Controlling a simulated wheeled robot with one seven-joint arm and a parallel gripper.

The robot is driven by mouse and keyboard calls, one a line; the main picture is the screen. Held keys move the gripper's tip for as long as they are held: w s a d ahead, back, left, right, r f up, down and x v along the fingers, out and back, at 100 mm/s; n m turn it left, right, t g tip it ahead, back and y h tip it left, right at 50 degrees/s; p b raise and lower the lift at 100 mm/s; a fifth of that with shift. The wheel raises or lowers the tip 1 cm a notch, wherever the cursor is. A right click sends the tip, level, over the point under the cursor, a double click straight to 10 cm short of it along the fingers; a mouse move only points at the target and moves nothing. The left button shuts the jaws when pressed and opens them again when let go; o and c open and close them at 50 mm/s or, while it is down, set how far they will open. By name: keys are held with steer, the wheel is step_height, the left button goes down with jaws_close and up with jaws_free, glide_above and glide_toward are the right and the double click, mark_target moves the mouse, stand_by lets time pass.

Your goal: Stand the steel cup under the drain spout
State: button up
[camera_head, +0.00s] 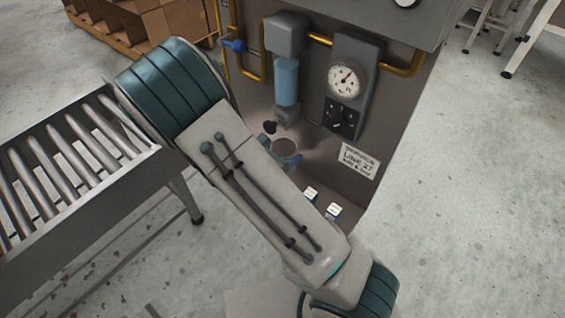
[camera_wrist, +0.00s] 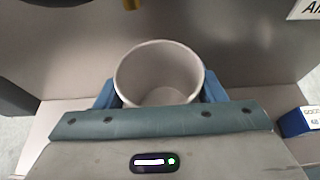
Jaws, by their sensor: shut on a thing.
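The steel cup (camera_wrist: 157,68) is grey and open at the top, and looks empty inside. My gripper (camera_wrist: 159,90) is shut on it, with a blue finger on each side. In the head view the cup (camera_head: 285,147) shows just past my arm, below the blue filter bowl (camera_head: 286,80). The drain spout (camera_head: 282,118) is the small tip under that bowl, above and slightly to the left of the cup. The cup's base is hidden.
A pressure gauge (camera_head: 343,79) with a dark knob sits right of the bowl. Small blue-and-white boxes (camera_head: 333,211) stand on the ledge to the right. A roller conveyor (camera_head: 70,165) is at the left. A service note (camera_head: 357,161) hangs on the panel.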

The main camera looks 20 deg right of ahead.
steer(key=shift+w+f, duration=0.55)
steer(key=shift+w, duration=0.25)
step_height(320, 180, down, 4)
steer(key=shift+f+b, duration=0.1)
steer(key=shift+b, duration=0.95)
steer(key=o, duration=1.1)
